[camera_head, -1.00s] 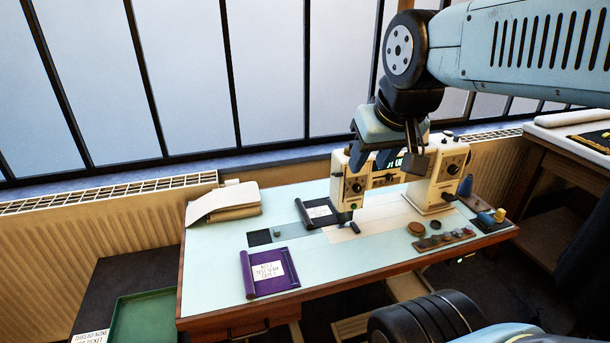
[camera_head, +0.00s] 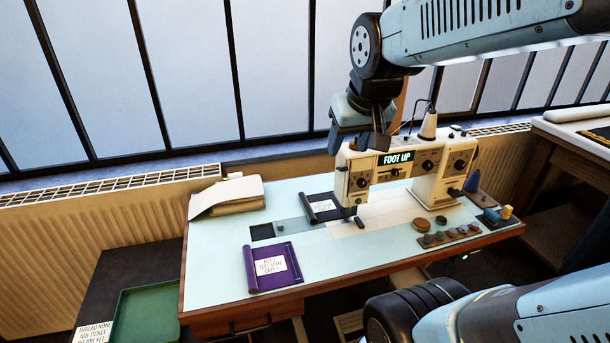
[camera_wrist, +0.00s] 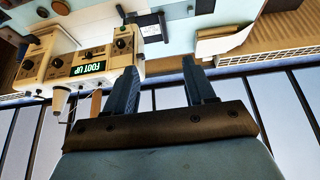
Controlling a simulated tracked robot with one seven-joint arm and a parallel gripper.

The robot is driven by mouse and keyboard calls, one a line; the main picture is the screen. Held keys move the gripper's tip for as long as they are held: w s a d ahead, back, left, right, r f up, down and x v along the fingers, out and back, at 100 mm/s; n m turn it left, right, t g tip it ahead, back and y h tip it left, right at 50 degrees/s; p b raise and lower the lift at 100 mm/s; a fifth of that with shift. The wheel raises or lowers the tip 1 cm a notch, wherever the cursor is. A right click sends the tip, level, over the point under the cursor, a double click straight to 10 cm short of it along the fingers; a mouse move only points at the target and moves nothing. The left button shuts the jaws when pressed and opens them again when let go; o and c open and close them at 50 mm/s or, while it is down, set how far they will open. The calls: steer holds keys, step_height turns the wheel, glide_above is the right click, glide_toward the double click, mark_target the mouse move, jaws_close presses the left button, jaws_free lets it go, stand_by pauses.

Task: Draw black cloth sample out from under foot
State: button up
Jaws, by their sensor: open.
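The black cloth sample (camera_head: 325,216) lies on the pale table (camera_head: 215,240), with a white label and a rolled left edge. Its right end meets the foot area below the left head of the cream sewing machine (camera_head: 428,183); the exact overlap is hidden. The machine display (camera_head: 397,158) reads FOOT UP. My gripper (camera_head: 350,143) is up at the machine's left head, above and apart from the cloth. In the wrist view my gripper (camera_wrist: 160,70) has two blue fingers spread with nothing between them, and the black cloth sample (camera_wrist: 153,30) shows beyond them.
A purple labelled cloth (camera_head: 270,283) lies at the front left. A folded beige cloth (camera_head: 228,195) sits at the back left. A green tray (camera_head: 145,318) stands lower left.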

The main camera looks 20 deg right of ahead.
steer(key=w+f, duration=0.9)
steer(key=w, duration=0.4)
steer(key=g, duration=0.1)
glide_toward(307, 205)
steer(key=shift+v, duration=2.5)
steer(key=shift+d, duration=0.1)
steer(key=x, duration=1.3)
steer(key=shift+w+f, duration=0.2)
steer(key=shift+f, duration=0.1)
steer(key=shift+c, duration=0.2)
jaws_close()
